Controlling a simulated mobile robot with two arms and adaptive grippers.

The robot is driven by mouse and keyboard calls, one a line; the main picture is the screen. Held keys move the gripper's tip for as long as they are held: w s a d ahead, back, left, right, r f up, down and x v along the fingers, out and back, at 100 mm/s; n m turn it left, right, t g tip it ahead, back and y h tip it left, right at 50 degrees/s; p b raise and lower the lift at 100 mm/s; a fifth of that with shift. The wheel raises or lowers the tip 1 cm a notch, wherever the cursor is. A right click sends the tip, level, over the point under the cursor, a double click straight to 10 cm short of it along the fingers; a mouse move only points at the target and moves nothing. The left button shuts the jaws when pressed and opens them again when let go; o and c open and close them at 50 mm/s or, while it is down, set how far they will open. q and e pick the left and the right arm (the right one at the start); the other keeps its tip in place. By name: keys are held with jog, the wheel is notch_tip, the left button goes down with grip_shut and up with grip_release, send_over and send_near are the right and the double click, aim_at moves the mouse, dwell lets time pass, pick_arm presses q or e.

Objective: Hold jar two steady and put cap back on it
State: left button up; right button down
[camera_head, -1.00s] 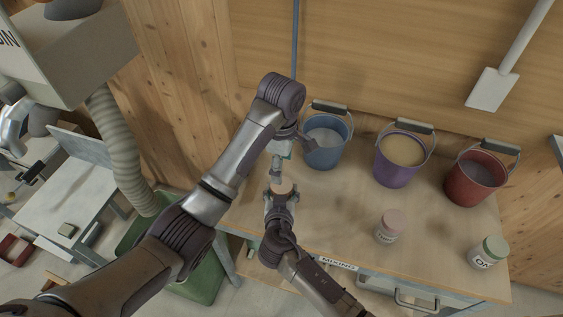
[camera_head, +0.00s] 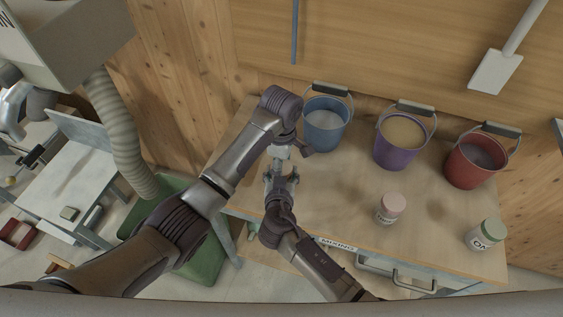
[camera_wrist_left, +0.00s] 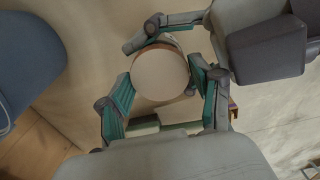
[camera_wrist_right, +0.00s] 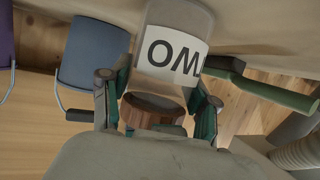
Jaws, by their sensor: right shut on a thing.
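My right gripper (camera_head: 281,180) is shut on a clear jar (camera_wrist_right: 160,75) with a white label showing "WO" upside down in the right wrist view. Its fingers lie on both sides of the jar, near a brown band (camera_wrist_right: 150,110). My left gripper (camera_head: 281,152) is just beyond the right one in the head view. In the left wrist view, a pale round disc with a brown rim, which looks like the cap (camera_wrist_left: 160,75), lies between my left fingers. I cannot tell whether they touch it or whether it sits on the jar. The arms hide most of the jar in the head view.
Blue (camera_head: 323,132), purple (camera_head: 390,152) and red (camera_head: 465,172) buckets stand along the back of the table. A pink-capped jar (camera_head: 389,210) and a green-capped jar (camera_head: 483,236) stand at the right. A green bin (camera_head: 205,262) is below the table's left edge.

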pick_arm(q)
jog(key=c, duration=0.5)
jog(key=o, duration=1.1)
jog(key=shift+r, duration=2.25)
jog(key=shift+c, duration=0.5)
jog(key=shift+w+r, duration=0.1)
jog(key=shift+r, duration=0.2)
notch_tip(320, 180, up, 2)
jog(key=m, duration=0.3)
jog(key=shift+w+r, duration=0.15)
jog(key=shift+r, duration=0.05)
jog(key=shift+s+r+m, duration=0.25)
jog(key=shift+r+m, duration=0.25)
jog(key=shift+m, duration=0.3)
